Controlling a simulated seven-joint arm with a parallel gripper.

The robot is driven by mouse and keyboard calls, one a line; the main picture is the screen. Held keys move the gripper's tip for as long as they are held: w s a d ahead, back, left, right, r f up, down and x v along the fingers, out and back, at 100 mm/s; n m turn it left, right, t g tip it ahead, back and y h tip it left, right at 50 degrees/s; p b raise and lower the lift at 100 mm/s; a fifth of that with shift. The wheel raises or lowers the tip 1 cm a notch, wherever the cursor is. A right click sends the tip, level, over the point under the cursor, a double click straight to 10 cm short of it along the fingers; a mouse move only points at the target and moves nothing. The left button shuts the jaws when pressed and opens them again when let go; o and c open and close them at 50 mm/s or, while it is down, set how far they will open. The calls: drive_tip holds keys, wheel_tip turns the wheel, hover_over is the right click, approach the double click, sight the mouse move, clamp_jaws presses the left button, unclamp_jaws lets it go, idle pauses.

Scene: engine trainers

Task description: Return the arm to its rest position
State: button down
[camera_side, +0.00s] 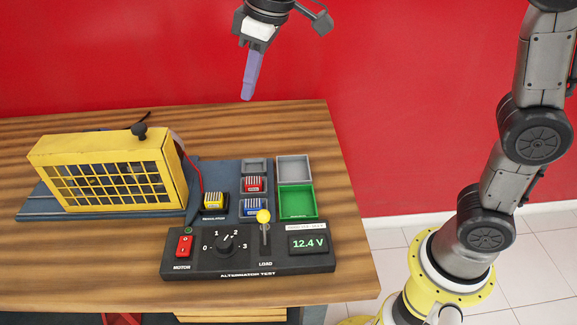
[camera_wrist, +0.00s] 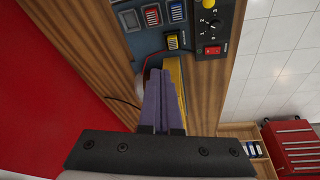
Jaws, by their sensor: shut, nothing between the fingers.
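My gripper (camera_side: 247,97) hangs high above the back of the wooden bench, in front of the red wall. Its purple fingers point down and are together, with nothing held between them. In the wrist view the gripper (camera_wrist: 160,74) shows two purple fingers side by side, hiding part of the yellow guard below. My gripper is apart from everything on the bench. The test console (camera_side: 250,262) stands at the bench front, with a red motor switch (camera_side: 185,246), a black dial (camera_side: 225,243), a yellow-knobbed load lever (camera_side: 264,218) and a display (camera_side: 308,243) reading 12.4 V.
A yellow caged unit (camera_side: 105,176) stands at left, with a yellow regulator (camera_side: 214,202) beside it. Red (camera_side: 253,184) and blue (camera_side: 252,207) blocks sit in slots. The grey tray (camera_side: 294,157) and green tray (camera_side: 297,216) look empty. A red tool cabinet (camera_wrist: 293,145) stands off the bench.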

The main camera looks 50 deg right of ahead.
drive_tip(key=s+d+r+m+t, duration=0.1)
drive_tip(key=s+d+m+t, duration=0.15)
drive_tip(key=s+d, duration=1.05)
drive_tip(key=s+f+m+h, duration=0.1)
drive_tip(key=s+f+m, duration=0.2)
drive_tip(key=s+f, duration=0.6)
drive_tip(key=shift+s, duration=1)
